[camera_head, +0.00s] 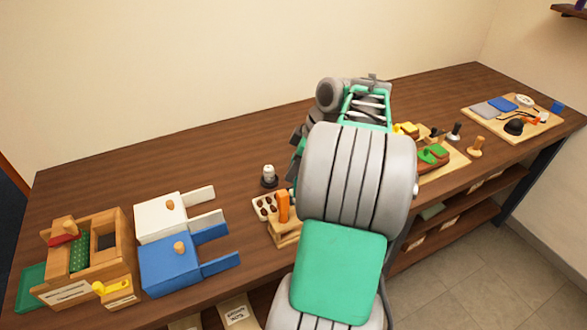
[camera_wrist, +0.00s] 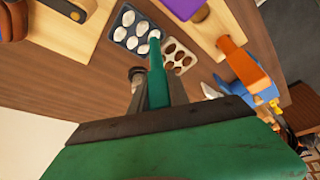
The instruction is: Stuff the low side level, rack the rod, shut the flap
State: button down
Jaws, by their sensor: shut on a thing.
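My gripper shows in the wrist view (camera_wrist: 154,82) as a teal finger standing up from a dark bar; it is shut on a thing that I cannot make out. A small grey-brown round-ended piece (camera_wrist: 137,74) shows beside the finger; I cannot tell if it is held. In the head view my own arm hides the gripper and part of the table. A brown and green piece with a little red (camera_head: 432,156) sits on a board right of my arm. I cannot tell which part is the flap or the rod.
An orange upright piece (camera_head: 283,206) stands by a tray of brown ovals (camera_head: 258,200). A tray of white ovals (camera_wrist: 118,33) shows in the wrist view. White (camera_head: 160,217) and blue (camera_head: 168,265) blocks and a wooden box (camera_head: 122,245) stand left. The table behind them is clear.

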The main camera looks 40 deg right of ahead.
jog(key=shift+f+b, duration=0.8)
jog(key=shift+f, duration=0.15)
dwell(1.1)
jog(key=shift+r+p, duration=3.1)
jog(key=shift+r, duration=0.45)
